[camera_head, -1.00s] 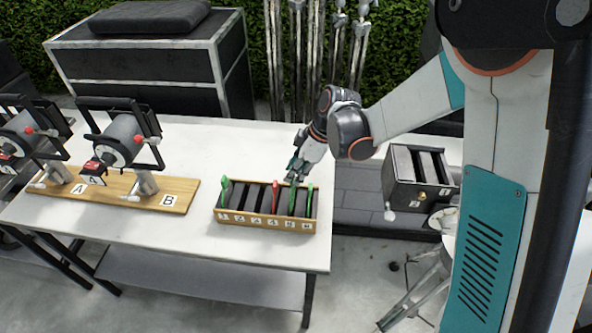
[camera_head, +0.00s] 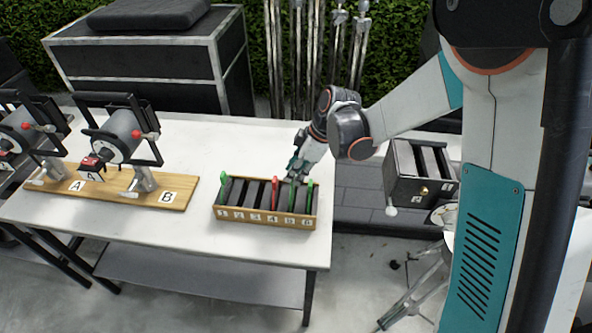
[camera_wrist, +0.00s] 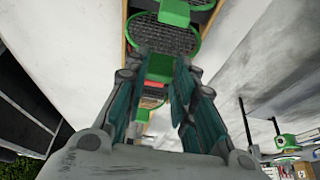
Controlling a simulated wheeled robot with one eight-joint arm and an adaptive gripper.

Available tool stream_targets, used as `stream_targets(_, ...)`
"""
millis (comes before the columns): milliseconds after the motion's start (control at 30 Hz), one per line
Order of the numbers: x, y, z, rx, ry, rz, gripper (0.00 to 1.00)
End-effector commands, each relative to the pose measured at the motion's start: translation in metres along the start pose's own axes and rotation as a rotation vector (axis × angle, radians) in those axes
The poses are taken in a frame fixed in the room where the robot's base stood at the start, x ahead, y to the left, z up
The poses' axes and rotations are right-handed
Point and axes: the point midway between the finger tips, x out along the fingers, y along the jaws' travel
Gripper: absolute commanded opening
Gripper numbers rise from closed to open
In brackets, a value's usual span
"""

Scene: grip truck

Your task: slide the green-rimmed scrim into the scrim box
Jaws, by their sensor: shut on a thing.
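The wooden scrim box (camera_head: 262,217) stands near the right front of the white table, with numbered slots along its front. My gripper (camera_head: 296,172) is over its right part, pointing down. It is shut on the green tab of the green-rimmed scrim (camera_head: 292,192), which stands upright and low at the box's right-hand slots. Whether it is fully seated cannot be told. In the wrist view the held green tab (camera_wrist: 160,68) shows between the fingers (camera_wrist: 158,88). Other green-tabbed scrims stand at the box's left end (camera_head: 223,181) and right end (camera_head: 309,186).
A red-tabbed scrim (camera_head: 275,190) stands left of the held one. A wooden board (camera_head: 115,190) marked A and B carries lamps at the table's left. A black slotted case (camera_head: 405,188) is right of the table. The table between board and box is clear.

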Motion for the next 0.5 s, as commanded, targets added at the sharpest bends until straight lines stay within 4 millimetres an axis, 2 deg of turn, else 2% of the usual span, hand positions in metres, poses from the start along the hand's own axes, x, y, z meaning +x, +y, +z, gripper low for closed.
stream_targets(500,0.015,0.000,0.006,0.000,0.000,0.000,0.01)
